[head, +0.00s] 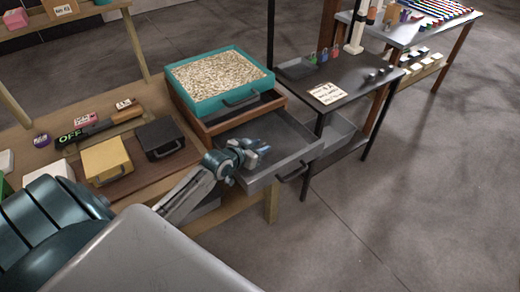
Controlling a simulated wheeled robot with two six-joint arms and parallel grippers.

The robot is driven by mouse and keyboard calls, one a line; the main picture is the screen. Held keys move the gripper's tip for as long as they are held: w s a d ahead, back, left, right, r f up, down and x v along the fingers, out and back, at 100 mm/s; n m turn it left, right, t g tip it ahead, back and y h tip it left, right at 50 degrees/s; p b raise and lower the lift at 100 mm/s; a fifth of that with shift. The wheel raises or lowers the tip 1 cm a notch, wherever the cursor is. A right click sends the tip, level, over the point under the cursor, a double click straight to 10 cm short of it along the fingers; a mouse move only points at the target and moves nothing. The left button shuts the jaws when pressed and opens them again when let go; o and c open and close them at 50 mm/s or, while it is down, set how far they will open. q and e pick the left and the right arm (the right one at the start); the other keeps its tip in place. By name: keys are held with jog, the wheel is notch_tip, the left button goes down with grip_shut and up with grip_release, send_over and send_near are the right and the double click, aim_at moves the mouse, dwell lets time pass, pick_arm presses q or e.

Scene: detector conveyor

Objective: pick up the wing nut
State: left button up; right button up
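I cannot make out a wing nut in the head view; it may be too small or hidden by my gripper. My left gripper (262,151) reaches from the left over the open grey drawer (297,150). Its fingers are over or in the drawer's left part, with small bluish shapes at the tips. I cannot tell whether they are open, shut or holding something. My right gripper is not in view.
A teal tray of pale granules (215,75) stands above the drawer. A black box (160,138) and a tan box (106,161) lie left on the wooden table. A dark table (348,78) with small padlocks (323,56) stands right. Open floor lies at right.

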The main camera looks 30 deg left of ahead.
pick_arm(q)
jog(key=shift+w+f, duration=0.1)
jog(key=shift+w, duration=0.1)
grip_shut()
